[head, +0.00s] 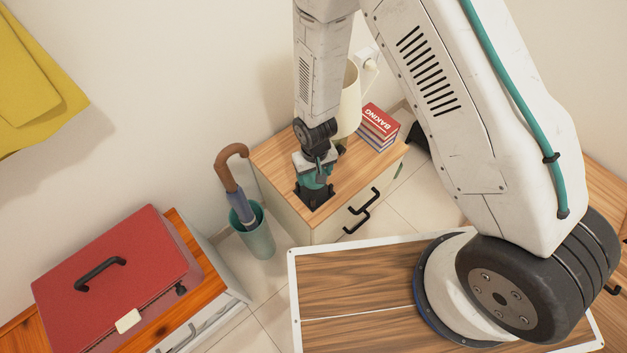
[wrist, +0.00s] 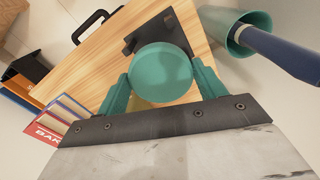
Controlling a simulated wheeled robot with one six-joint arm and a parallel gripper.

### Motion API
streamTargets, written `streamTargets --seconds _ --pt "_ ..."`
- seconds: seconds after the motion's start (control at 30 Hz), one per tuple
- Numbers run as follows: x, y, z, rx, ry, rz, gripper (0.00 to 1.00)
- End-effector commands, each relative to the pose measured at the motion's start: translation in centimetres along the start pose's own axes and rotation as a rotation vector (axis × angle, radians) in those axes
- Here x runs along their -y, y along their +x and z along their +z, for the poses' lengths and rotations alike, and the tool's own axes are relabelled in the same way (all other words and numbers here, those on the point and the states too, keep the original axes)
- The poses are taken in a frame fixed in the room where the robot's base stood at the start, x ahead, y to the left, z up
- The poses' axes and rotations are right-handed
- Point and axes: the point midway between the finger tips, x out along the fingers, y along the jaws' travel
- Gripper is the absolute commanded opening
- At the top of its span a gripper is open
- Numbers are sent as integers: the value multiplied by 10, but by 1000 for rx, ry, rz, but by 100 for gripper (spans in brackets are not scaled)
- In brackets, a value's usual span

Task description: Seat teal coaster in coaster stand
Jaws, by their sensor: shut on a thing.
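The round teal coaster (wrist: 161,72) is between the teal fingers of my gripper (wrist: 162,88) in the wrist view, and the gripper is shut on it. The dark coaster stand (wrist: 133,43) shows just beyond the coaster and is partly hidden by it. In the head view my gripper (head: 315,181) is low over the near corner of the wooden cabinet top, right at the dark coaster stand (head: 313,200). The coaster cannot be told apart from the teal fingers there. Whether the coaster touches the stand cannot be told.
The cabinet top (head: 278,153) also bears books (head: 379,122) and a cream lamp (head: 350,94) at the back. A teal bin (head: 258,237) with an umbrella (head: 237,197) stands close on the left. A red case (head: 140,250) lies on another cabinet at lower left.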

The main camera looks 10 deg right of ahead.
Motion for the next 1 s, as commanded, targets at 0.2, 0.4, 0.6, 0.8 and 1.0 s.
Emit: streamTargets --seconds 0.2,0.4,0.6,0.8,1.0 --pt "0 37 0 1 -1 0 47" --pt "-2 59 0 2 3 0 47" --pt "-2 82 -1 0 3 0 47" --pt "-3 83 -1 -1 4 0 47" --pt "-3 85 -1 -1 4 0 78"
